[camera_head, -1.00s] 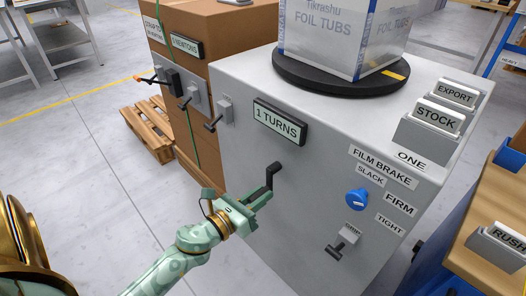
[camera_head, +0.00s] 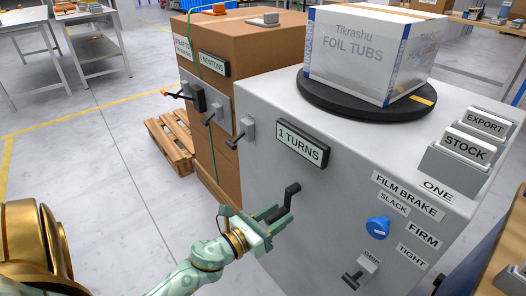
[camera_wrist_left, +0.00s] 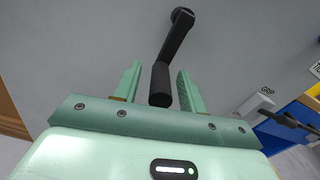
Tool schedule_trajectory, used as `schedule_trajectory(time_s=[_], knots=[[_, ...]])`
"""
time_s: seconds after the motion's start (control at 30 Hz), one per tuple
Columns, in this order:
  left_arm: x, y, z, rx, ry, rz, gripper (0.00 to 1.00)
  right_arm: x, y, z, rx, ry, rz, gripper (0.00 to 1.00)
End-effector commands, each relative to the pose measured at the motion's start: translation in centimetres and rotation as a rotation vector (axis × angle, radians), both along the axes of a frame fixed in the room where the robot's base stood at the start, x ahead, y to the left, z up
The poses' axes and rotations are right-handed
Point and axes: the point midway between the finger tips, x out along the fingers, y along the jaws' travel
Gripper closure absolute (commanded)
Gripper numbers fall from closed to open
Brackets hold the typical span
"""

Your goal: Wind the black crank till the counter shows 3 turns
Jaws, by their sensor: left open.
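The black crank (camera_head: 291,192) sticks out of the front of the grey machine (camera_head: 262,168). Its arm runs up and to the right from the handle to the hub. The counter (camera_head: 302,145) above it reads "1 TURNS". My left gripper (camera_head: 277,212) is at the crank's handle. In the left wrist view the handle (camera_wrist_left: 160,85) stands between the two open fingers (camera_wrist_left: 157,92), with a gap visible on each side. My right gripper is not in view.
A wrapped box (camera_head: 372,50) stands on the black turntable (camera_head: 350,106). A blue knob (camera_head: 378,227) and a grip lever (camera_head: 358,274) are at the lower right. Cartons (camera_head: 237,50) and a wooden pallet (camera_head: 170,143) stand at left.

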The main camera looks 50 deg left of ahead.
Motion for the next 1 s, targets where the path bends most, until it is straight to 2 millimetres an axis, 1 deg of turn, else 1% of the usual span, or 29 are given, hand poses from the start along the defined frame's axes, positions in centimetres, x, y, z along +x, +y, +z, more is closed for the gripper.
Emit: schedule_trajectory(time_s=[0.13, 0.27, 0.37, 0.5, 0.6, 0.7, 0.83, 1.0], knots=[[-0.5, 0.0, 0.0, -0.001, 0.001, 0.001, 0.59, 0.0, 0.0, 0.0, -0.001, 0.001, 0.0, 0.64], [-2.5, 0.2, 0.0, -0.003, 0.003, 0.003, 0.59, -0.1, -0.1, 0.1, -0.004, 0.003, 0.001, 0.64], [-5.0, 0.4, 0.0, -0.004, 0.003, 0.004, 0.59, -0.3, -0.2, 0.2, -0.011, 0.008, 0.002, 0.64], [-9.0, 0.7, 0.2, -0.004, 0.002, 0.005, 0.59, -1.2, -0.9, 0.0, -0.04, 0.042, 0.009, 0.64], [-11.5, 0.9, 0.3, -0.003, 0.001, 0.004, 0.59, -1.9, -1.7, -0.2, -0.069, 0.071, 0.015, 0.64], [-13.6, 1.1, 0.2, -0.002, 0.001, 0.003, 0.59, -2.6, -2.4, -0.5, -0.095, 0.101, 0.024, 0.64], [-15.4, 1.2, 0.2, -0.001, 0.0, 0.002, 0.59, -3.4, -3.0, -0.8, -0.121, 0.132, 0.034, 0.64], [-16.3, 1.3, 0.0, 0.0, 0.0, 0.001, 0.59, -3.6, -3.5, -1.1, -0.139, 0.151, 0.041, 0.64]])
